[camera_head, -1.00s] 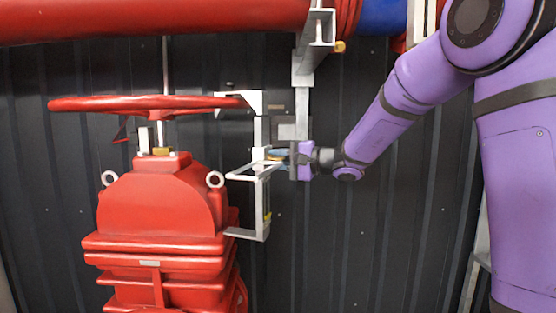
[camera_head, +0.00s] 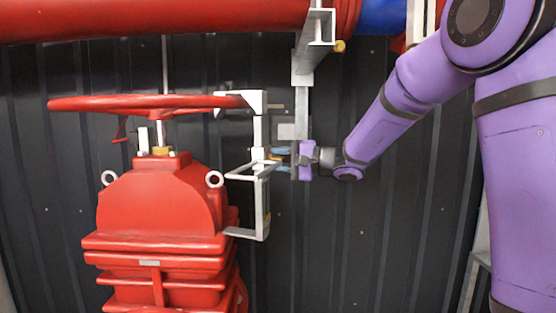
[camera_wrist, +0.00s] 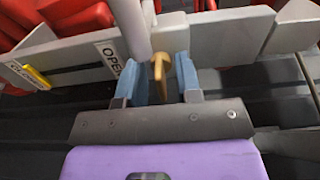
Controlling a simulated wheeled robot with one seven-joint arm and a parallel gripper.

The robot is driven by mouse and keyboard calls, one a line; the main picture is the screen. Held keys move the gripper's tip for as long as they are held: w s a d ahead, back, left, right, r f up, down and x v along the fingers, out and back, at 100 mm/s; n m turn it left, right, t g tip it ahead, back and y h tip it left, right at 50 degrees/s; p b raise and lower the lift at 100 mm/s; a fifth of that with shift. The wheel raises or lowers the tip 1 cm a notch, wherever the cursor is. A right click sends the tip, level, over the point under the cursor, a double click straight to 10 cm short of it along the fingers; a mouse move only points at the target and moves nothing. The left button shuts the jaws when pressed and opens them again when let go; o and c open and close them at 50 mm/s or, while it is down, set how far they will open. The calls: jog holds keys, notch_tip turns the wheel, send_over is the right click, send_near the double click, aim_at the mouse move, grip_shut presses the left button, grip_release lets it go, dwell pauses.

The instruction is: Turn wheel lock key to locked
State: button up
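The brass-yellow key (camera_wrist: 160,66) shows in the wrist view beside a grey cylinder (camera_wrist: 131,28). My gripper (camera_wrist: 158,76) has its two blue fingertips on either side of the key, with visible gaps, so it is open around the key and not clamped. In the head view my gripper (camera_head: 281,159) is at the right side of the white lock bracket (camera_head: 260,128), fingers pointing left. The red wheel (camera_head: 150,102) is left of the bracket, on top of the red valve body (camera_head: 160,205). The key is mostly hidden by bracket and fingers in the head view.
An "OPEN" label (camera_wrist: 111,58) and a second label (camera_wrist: 26,75) beside a yellow piece (camera_wrist: 38,77) show on the bracket plate. A grey support post (camera_head: 302,100) stands close behind my gripper. A red pipe (camera_head: 150,20) runs overhead. Dark wall panels lie behind.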

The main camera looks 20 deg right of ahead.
jog(key=v, duration=1)
jog(key=shift+s+d, duration=0.15)
jog(key=shift+d, duration=0.1)
jog(key=s+a+f+n+g+h, duration=0.1)
jog(key=s+a+n+g+h, duration=0.2)
jog(key=s, duration=0.5)
jog(key=s+a+f+n+g+h, duration=0.1)
jog(key=s+a+f+g+h, duration=0.1)
jog(key=s+a+g, duration=0.45)
jog(key=s+d+f+n+t+h, duration=0.1)
jog(key=s+d+h, duration=0.3)
jog(key=s, duration=0.4)
jog(key=s+d+f+n+t+h, duration=0.2)
jog(key=s+d+f+t+h, duration=0.1)
jog(key=s, duration=0.6)
jog(key=d+h, duration=0.1)
jog(key=h, duration=0.1)
jog(key=shift+d+h, duration=0.15)
jog(key=shift+h, duration=0.15)
